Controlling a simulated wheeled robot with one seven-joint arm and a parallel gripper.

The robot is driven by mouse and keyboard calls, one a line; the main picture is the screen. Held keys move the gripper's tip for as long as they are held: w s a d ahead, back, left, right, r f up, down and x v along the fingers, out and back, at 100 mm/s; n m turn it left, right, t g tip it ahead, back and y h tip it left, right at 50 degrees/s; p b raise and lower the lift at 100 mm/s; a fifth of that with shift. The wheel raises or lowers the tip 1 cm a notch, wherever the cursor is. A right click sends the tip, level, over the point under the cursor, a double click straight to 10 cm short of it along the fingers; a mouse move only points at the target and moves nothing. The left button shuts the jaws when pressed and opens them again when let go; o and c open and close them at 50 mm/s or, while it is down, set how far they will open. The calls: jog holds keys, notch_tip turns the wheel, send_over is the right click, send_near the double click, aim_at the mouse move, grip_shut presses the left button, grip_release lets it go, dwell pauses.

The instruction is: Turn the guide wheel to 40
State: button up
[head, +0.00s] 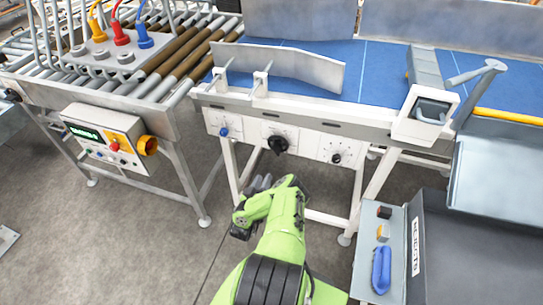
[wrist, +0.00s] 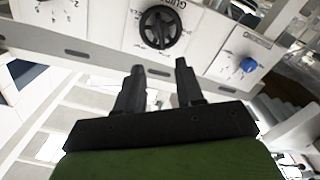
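The guide wheel (head: 278,144) is a black round knob on the middle white panel of the conveyor's front rail. In the wrist view the wheel (wrist: 160,27) shows as a dark spoked ring with a centre hub and an upside-down "GUIDE" label; its scale numbers are too small to read. My gripper (wrist: 160,68) is open and empty, its two black fingers apart and pointing towards the wheel without touching it. In the head view my gripper (head: 257,190) is below and slightly left of the wheel.
A blue knob (head: 224,132) is on the panel left of the wheel, and a small black knob (head: 336,158) on the right one. A grey control box (head: 105,135) with an emergency button stands left. A rejects bin (head: 445,250) and small tray (head: 367,268) stand right.

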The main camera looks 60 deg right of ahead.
aim_at(275, 152)
jog(key=d+b, duration=0.5)
jog(key=b, duration=0.2)
jog(key=w+d+b, duration=0.1)
jog(key=d+b, duration=0.3)
jog(key=b, duration=0.4)
jog(key=w+d+b, duration=0.1)
jog(key=d+b, duration=0.4)
jog(key=b, duration=0.2)
jog(key=shift+w+d+f+b, duration=0.1)
jog(key=shift+d+b, duration=0.25)
jog(key=shift+b, duration=0.05)
grip_shut()
